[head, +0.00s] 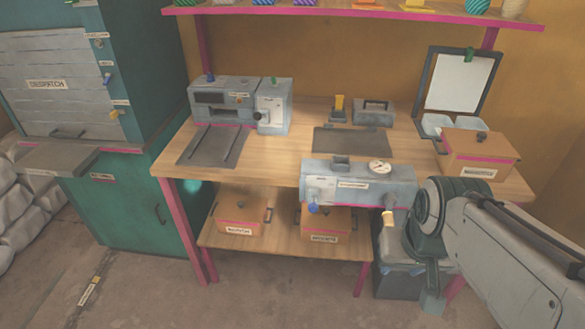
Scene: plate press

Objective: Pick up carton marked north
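The carton whose small label appears to read north (240,213) is an orange-brown box with a pink stripe. It sits upright on the left part of the lower shelf (285,247) under the bench, with a dark handle at its right side. My gripper (432,300) hangs at the lower right, beyond the shelf's right end and well apart from that carton. My wrist hides much of it, and its fingers are too unclear to tell open from shut.
A similar carton (340,216) stands right of it on the shelf, partly behind the grey press (340,187). Another carton (479,154) stands on the bench (275,163). A pink leg (179,215) stands at the shelf's left. The floor (190,295) in front is clear.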

